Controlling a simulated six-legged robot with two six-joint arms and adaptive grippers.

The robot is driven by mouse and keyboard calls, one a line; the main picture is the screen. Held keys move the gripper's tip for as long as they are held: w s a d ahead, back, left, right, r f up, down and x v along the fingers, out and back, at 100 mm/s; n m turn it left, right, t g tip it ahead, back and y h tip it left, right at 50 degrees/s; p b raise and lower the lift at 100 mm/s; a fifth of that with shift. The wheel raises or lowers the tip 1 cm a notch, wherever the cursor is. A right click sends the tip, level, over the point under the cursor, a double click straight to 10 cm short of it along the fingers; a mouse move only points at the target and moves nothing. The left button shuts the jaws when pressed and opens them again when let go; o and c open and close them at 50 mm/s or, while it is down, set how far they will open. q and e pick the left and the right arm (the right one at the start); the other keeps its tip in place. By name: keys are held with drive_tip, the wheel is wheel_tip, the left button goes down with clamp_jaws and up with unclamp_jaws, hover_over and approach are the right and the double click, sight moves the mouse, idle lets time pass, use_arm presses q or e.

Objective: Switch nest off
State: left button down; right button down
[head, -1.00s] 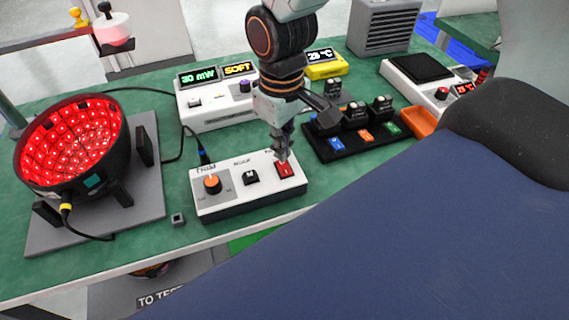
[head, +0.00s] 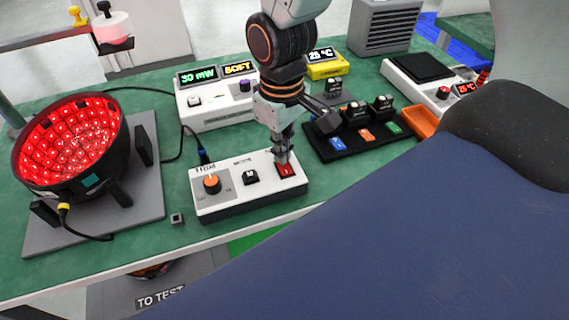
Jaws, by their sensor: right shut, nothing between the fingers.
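The "nest" (head: 70,145) is a black bowl lined with lit red lights, on a grey plate at the left of the bench. A cable runs from it towards the back of the bench. My left gripper is not in view.
A white meter box (head: 215,117) reading 30 mW and SOFT stands behind the control box. A black tray (head: 345,150) with coloured tabs and small black modules lies to the right, by an orange bin (head: 420,121). A small grey block (head: 177,218) sits near the front edge.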

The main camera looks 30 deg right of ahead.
drive_tip(key=shift+f, duration=0.45)
drive_tip(key=shift+s+r, duration=0.1)
wheel_tip(320, 180, up, 7)
drive_tip(key=p, duration=0.8)
idle(0.6)
idle(0.5)
